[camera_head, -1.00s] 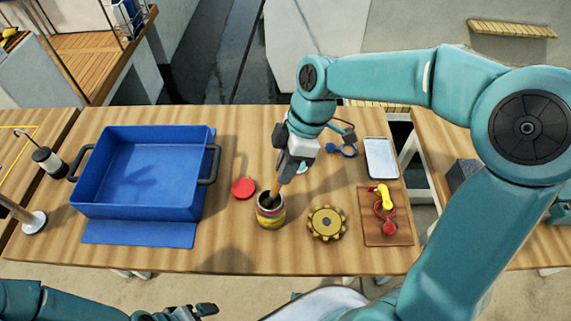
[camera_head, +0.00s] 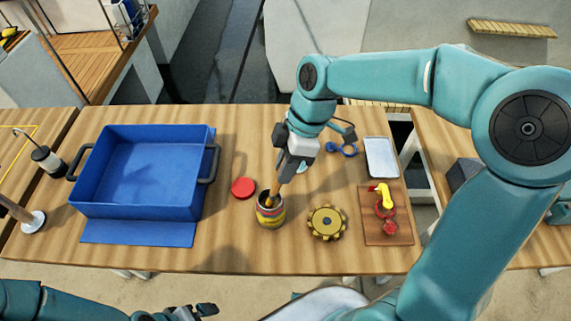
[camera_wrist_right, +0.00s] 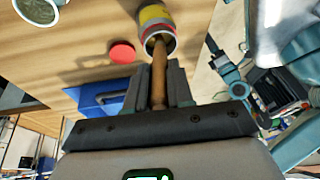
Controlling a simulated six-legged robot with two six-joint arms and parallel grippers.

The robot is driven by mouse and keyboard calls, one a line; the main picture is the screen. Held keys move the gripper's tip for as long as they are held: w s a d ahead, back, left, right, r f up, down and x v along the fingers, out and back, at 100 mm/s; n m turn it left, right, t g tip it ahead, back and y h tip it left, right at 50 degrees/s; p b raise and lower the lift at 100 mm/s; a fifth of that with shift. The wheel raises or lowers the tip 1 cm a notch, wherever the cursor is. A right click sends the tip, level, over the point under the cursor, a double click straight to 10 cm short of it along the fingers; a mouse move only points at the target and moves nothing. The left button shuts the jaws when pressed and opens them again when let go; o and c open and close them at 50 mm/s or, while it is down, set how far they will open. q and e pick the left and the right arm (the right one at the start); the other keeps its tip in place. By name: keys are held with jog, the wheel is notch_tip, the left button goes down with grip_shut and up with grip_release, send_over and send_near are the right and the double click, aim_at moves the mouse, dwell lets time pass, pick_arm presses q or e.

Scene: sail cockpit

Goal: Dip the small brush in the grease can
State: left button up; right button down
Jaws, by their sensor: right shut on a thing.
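The grease can (camera_head: 270,217), banded yellow and red, stands open on the wooden table in the head view; it also shows at the top of the right wrist view (camera_wrist_right: 155,17). My right gripper (camera_head: 284,180) is above the can, shut on the wooden handle of the small brush (camera_wrist_right: 159,72). The brush points down and its lower end is inside the can's mouth, so its bristles are hidden. I cannot tell how deep they sit. My left gripper (camera_head: 205,310) is at the bottom edge of the head view, away from the can; its jaw opening is unclear.
A red lid (camera_head: 243,188) lies left of the can. A blue bin (camera_head: 140,208) stands further left. A brass gear (camera_head: 327,223) is close on the can's right. A board (camera_head: 370,232) with red and yellow parts and a pale tray (camera_head: 381,158) lie further right.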

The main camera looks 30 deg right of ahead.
dwell(0.4)
notch_tip(320, 180, up, 7)
jog(key=p, duration=0.5)
dwell(0.4)
dwell(0.4)
